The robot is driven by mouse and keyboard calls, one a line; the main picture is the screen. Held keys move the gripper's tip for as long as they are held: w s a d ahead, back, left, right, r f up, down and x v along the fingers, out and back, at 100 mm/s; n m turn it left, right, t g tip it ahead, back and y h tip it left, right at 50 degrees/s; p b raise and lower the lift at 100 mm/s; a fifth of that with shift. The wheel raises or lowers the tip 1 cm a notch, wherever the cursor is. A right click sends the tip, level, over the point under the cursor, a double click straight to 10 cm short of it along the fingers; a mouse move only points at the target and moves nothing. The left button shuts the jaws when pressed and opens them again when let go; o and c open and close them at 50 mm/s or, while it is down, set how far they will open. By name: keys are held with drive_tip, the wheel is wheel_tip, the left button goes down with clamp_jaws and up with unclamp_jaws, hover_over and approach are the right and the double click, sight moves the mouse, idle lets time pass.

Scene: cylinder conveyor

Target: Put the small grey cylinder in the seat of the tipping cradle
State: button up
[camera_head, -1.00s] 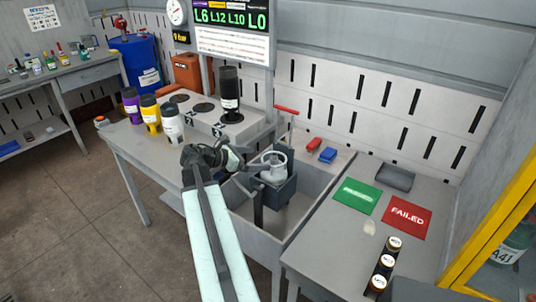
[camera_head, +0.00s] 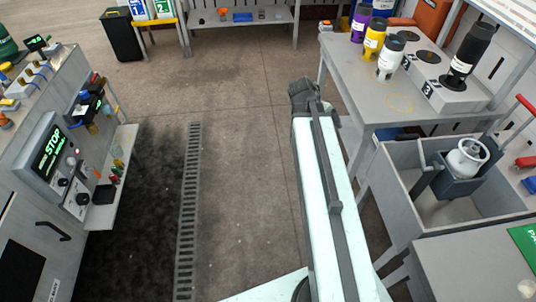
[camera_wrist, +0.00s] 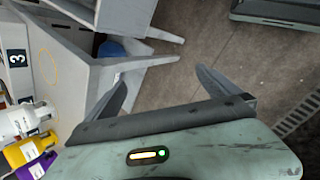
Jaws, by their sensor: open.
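A small light grey cylinder with a ringed top (camera_head: 467,157) sits in the dark grey tipping cradle (camera_head: 456,187) at the right of the head view. It looks upright; its lower part is hidden by the cradle. My gripper (camera_wrist: 161,79) is open and empty in the wrist view, with bare floor and a table leg beyond its fingers. In the head view my gripper (camera_head: 304,92) is over the floor, well left of the cradle and apart from it.
The cradle stands in a grey basin (camera_head: 402,203) beside a table carrying purple, yellow and white (camera_head: 390,58) cylinders. A black cylinder (camera_head: 466,56) stands on a numbered block. A green mat (camera_head: 525,245) lies at right. A control cabinet (camera_head: 50,155) stands left; the floor between is clear.

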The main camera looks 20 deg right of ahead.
drive_tip(key=w+a+f+m+y, duration=0.1)
drive_tip(key=a+m+y, duration=0.1)
drive_tip(key=a, duration=1.2)
drive_tip(key=w+a+f+m+t+y, duration=0.1)
drive_tip(key=w+a+m+y, duration=0.1)
drive_tip(key=a, duration=1.2)
drive_tip(key=shift+a+f+y, duration=0.35)
drive_tip(key=shift+f+y, duration=0.05)
drive_tip(key=shift+y, duration=0.3)
